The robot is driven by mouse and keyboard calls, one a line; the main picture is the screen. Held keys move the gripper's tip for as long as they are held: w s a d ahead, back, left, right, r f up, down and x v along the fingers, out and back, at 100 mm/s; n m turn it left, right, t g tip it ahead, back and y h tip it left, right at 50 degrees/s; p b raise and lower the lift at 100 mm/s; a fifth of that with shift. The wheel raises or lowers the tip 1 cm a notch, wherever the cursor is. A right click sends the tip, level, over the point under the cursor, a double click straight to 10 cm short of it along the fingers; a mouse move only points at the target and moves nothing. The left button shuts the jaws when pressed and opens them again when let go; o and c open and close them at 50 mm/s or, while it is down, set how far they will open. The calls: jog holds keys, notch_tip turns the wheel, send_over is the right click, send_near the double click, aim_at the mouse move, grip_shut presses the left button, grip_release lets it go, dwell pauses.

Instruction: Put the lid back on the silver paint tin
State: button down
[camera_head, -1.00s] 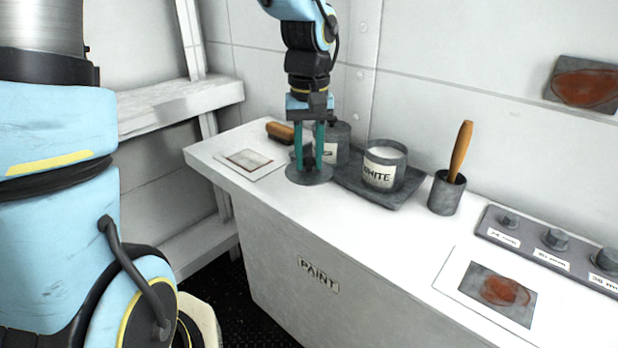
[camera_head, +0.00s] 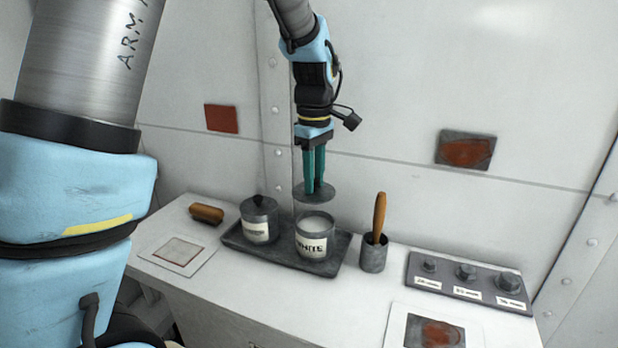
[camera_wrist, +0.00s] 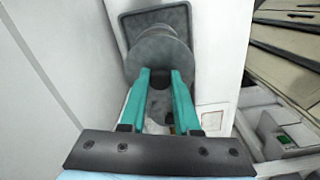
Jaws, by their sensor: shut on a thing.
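The silver paint tin (camera_head: 315,242), labelled WHITE, stands open on a dark tray (camera_head: 282,260), with pale paint showing inside. My gripper (camera_head: 316,188) is shut on the round grey lid (camera_head: 303,194) and holds it above the tin, apart from it. In the wrist view my gripper (camera_wrist: 160,82) has its two green fingers on the lid (camera_wrist: 165,50), with the tray (camera_wrist: 183,13) beyond it. There the lid hides most of what lies under it.
A second tin (camera_head: 259,225), lidded, stands left of the open one. A brush (camera_head: 206,214) lies at the left. A pot (camera_head: 374,254) with a wooden-handled tool stands right of the tray. Further right is a block of labelled weights (camera_head: 465,283).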

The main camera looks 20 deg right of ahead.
aim_at(316, 192)
jog(key=shift+d, duration=0.15)
jog(key=shift+d+f+b, duration=0.1)
jog(key=shift+f+b, duration=0.45)
notch_tip(316, 192, down, 4)
jog(key=b, duration=0.3)
jog(key=shift+r, duration=0.2)
jog(key=shift+f+b, duration=0.45)
jog(key=shift+f, duration=0.4)
jog(key=shift+p, duration=0.5)
jog(key=shift+f+p, duration=0.15)
jog(key=shift+p, duration=0.15)
dwell(1.4)
